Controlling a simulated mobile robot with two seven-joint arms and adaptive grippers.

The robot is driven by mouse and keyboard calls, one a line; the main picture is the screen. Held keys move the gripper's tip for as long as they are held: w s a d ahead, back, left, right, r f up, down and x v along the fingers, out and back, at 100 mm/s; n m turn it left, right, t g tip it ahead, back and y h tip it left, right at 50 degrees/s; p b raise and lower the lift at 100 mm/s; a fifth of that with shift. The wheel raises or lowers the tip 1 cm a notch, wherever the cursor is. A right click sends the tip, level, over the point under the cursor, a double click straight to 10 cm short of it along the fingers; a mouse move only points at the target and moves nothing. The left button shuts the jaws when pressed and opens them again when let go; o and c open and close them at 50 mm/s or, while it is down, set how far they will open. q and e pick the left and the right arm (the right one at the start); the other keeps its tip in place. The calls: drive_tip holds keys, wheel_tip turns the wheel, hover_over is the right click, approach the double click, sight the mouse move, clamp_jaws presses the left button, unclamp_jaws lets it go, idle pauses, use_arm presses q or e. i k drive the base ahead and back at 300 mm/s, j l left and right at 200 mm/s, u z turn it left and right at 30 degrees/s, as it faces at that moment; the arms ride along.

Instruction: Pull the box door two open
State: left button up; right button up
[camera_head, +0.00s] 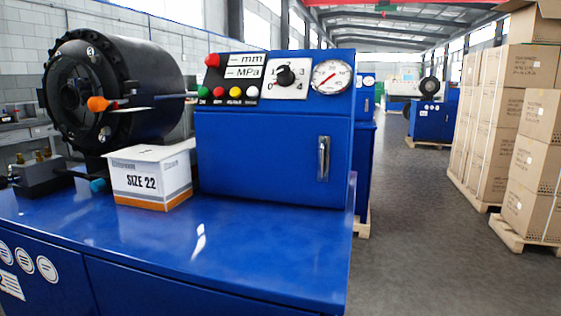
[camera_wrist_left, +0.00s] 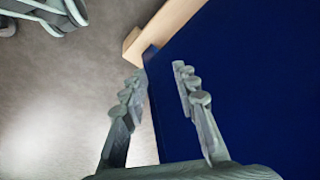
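A blue control box stands on the blue machine top in the head view. Its front door (camera_head: 257,157) is a flat blue panel that looks shut, with an upright metal handle (camera_head: 323,158) near its right side. No "two" label is visible on it. Neither gripper shows in the head view. In the left wrist view my left gripper (camera_wrist_left: 160,72) has its two fingers apart with nothing between them. It is over the edge of a blue surface (camera_wrist_left: 245,80); I cannot tell which part of the machine this is. My right gripper is not clearly seen.
A white "SIZE 22" carton (camera_head: 150,180) and a black crimper head (camera_head: 115,90) are left of the control box. The blue top (camera_head: 230,245) is clear in front. Stacked cardboard boxes (camera_head: 490,120) stand right, beyond open floor (camera_head: 430,230). A wooden piece (camera_wrist_left: 160,30) borders the blue surface.

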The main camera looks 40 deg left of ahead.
sight(302, 160)
drive_tip(key=i+l+u, duration=0.15)
drive_tip(key=u, duration=0.3)
drive_tip(key=i+l+u, duration=0.15)
drive_tip(key=u, duration=0.3)
drive_tip(key=l+u, duration=0.4)
